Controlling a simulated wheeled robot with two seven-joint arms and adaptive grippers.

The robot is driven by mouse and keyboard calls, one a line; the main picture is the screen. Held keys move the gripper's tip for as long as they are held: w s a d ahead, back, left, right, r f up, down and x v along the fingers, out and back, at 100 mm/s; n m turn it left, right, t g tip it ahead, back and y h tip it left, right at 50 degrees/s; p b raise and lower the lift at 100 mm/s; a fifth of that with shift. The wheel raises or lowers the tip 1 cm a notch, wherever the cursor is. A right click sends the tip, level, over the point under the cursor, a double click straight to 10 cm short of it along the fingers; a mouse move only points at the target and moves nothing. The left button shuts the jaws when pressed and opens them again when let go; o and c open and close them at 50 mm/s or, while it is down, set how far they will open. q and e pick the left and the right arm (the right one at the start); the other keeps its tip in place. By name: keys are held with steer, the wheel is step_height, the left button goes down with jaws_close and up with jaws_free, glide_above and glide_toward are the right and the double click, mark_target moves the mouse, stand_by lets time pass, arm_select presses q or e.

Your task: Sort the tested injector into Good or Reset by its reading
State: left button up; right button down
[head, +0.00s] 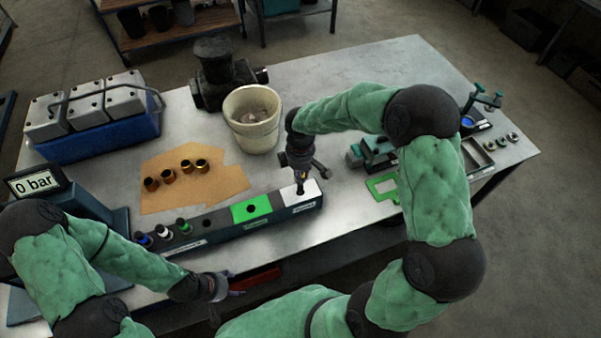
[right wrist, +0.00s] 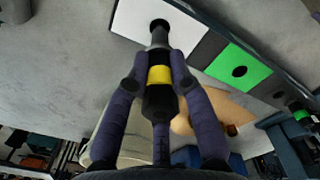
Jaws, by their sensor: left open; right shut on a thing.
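My right gripper (head: 301,172) is shut on an injector (right wrist: 158,76) with a dark body and a yellow band. In the right wrist view the injector's tip is at the hole in the white section (right wrist: 133,22) of the rack; I cannot tell how deep it sits. The rack (head: 218,233) has a green section (head: 243,212) with an empty hole beside the white section (head: 305,189). Several injectors with blue, white and green bands (head: 163,232) stand at its left end. The display (head: 35,183) reads 0 bar. My left gripper (head: 225,286) is open near the front edge.
Several brass sleeves (head: 183,172) stand on brown cardboard (head: 220,180). A cream bucket (head: 252,135) stands behind the rack. An engine head on a blue block (head: 100,140) is at the left. A green frame (head: 381,187) and a vise lie right of my right gripper.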

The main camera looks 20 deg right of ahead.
steer(key=shift+f+b, duration=0.3)
steer(key=shift+f, duration=0.3)
stand_by(0.5)
steer(key=shift+f+b, duration=1.25)
steer(key=shift+f, duration=0.55)
steer(key=shift+f+b, duration=0.95)
steer(key=shift+f, duration=0.2)
steer(key=c, duration=0.6)
jaws_free()
steer(key=shift+f, duration=0.1)
